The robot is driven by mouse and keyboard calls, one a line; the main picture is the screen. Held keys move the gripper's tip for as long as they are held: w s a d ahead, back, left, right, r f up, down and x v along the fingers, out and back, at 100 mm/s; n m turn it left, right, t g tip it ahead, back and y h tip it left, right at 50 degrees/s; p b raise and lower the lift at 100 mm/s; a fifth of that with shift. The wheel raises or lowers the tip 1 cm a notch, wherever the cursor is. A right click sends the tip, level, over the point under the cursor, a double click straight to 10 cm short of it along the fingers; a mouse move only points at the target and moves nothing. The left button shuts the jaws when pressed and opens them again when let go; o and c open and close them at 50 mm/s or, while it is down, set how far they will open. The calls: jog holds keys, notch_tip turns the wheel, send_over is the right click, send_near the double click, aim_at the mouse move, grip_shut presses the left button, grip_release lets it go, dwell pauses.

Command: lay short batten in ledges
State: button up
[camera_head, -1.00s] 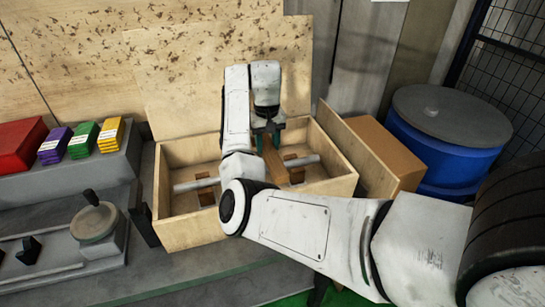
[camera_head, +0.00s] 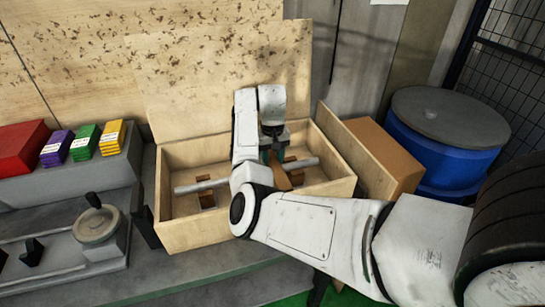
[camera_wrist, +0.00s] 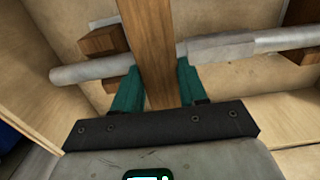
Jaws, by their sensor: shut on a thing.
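My gripper (camera_head: 273,152) reaches down into an open wooden box (camera_head: 205,234). Its green fingers (camera_wrist: 157,88) are shut on the short batten (camera_wrist: 150,35), a plain brown wooden strip. In the head view the batten (camera_head: 279,180) shows only in part beside my wrist. In the wrist view it runs across a grey round bar (camera_wrist: 230,44) in the box; whether they touch I cannot tell. Brown wooden blocks with the look of ledges sit by the bar, one at the left (camera_head: 206,199) and one at the right (camera_head: 298,178). My arm hides the middle of the box.
The box's walls stand close around my gripper, with its lid (camera_head: 215,70) raised behind. A cardboard box (camera_head: 390,160) and a blue drum (camera_head: 440,160) stand to the right. A handwheel (camera_head: 96,224) and coloured packs (camera_head: 86,141) are on the machine at the left.

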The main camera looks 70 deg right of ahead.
aim_at(272, 159)
jog(key=o, duration=1.1)
notch_tip(272, 159, up, 12)
jog(key=shift+r, duration=0.25)
